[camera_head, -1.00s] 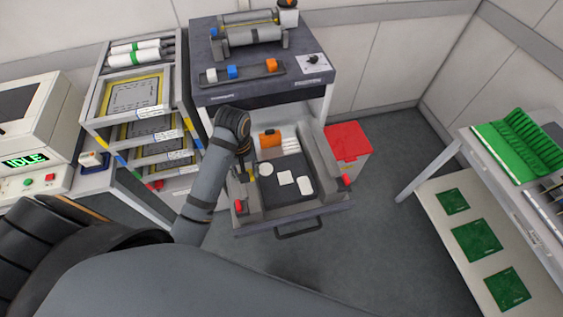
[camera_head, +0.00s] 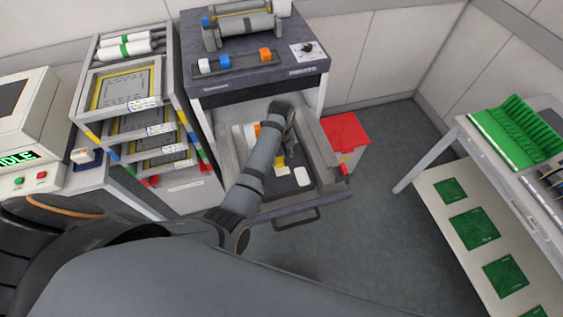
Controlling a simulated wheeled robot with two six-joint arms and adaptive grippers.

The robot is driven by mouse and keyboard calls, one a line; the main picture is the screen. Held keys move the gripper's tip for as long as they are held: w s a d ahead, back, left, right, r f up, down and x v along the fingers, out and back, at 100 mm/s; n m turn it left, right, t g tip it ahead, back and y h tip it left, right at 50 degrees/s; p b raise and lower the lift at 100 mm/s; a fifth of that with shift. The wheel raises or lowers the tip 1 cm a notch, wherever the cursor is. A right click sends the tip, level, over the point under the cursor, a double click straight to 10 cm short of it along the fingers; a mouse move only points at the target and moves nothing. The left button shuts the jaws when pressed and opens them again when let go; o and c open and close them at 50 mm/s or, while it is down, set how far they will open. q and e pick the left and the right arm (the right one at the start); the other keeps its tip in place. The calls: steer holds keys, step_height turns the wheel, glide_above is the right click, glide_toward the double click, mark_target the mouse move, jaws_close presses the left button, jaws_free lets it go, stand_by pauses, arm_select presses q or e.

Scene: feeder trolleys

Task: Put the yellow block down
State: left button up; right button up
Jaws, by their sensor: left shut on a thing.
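My left gripper (camera_head: 284,152) reaches down into the open drawer of the dark-topped cabinet. It is shut on the small yellow block (camera_head: 281,161), mostly hidden behind the gripper and arm. The block shows just above a white square pad (camera_head: 283,172) on the dark mat in the drawer; I cannot tell if it touches the pad. A white rounded pad (camera_head: 302,176) lies to the right. The mat's left part is hidden by my forearm. My right gripper is not in view.
The drawer's right wall (camera_head: 320,157) stands close to the gripper. An orange item (camera_head: 257,130) lies at the drawer's back left. A red bin (camera_head: 345,133) is right of the drawer. A tray rack (camera_head: 130,100) stands left. The floor at right is clear.

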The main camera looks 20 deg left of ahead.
mark_target(282, 159)
arm_select(q)
steer(key=shift+w+d+f, duration=0.15)
steer(key=shift+w+f, duration=0.05)
step_height(282, 159, down, 3)
steer(key=shift+f, duration=0.1)
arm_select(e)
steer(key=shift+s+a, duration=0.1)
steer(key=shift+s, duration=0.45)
arm_select(q)
steer(key=o, duration=1.1)
steer(key=shift+o, duration=0.2)
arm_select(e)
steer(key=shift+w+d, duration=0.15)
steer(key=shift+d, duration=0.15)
arm_select(q)
step_height(282, 159, up, 10)
steer(key=p, duration=1)
steer(key=shift+f+p, duration=0.1)
steer(key=shift+p, duration=0.2)
steer(key=shift+r+b, duration=0.3)
steer(key=shift+r, duration=0.9)
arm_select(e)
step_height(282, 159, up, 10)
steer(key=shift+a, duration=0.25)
